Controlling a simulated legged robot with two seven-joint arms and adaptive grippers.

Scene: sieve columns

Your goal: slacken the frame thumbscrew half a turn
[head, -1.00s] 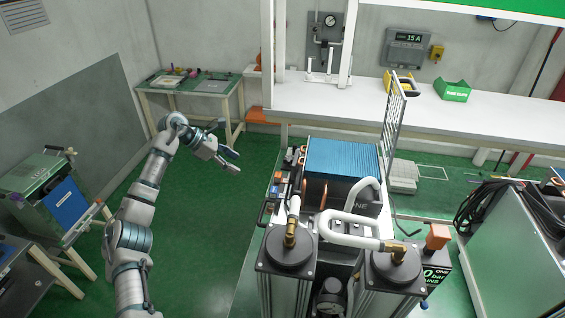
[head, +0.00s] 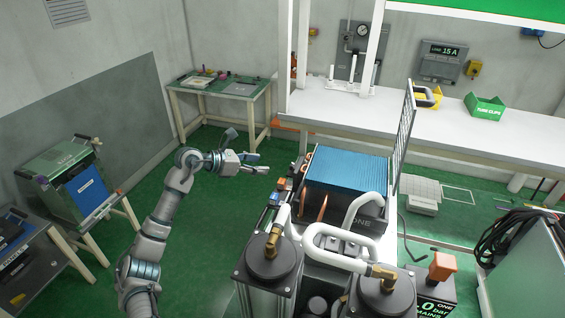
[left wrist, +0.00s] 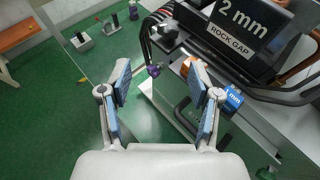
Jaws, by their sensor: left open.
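My left gripper (head: 262,163) is open and empty in the head view, just left of the machine with the blue finned top (head: 345,178). In the left wrist view its two blue-padded fingers (left wrist: 160,85) are spread apart, pointing at the machine's side. Between and beyond the fingertips are a small purple knob (left wrist: 153,71) and an orange round part (left wrist: 189,66). A blue block marked "mm" (left wrist: 232,99) is just right of the right finger. I cannot tell which part is the frame thumbscrew. My right gripper is not in view.
Two dark-capped columns (head: 270,258) with white hoses (head: 340,243) stand at the machine's near end. A black panel reading "2 mm ROCK GAP" (left wrist: 243,30) and dark cables are close ahead. A upright wire grid (head: 405,140) stands behind. Green floor (head: 215,240) on the left is free.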

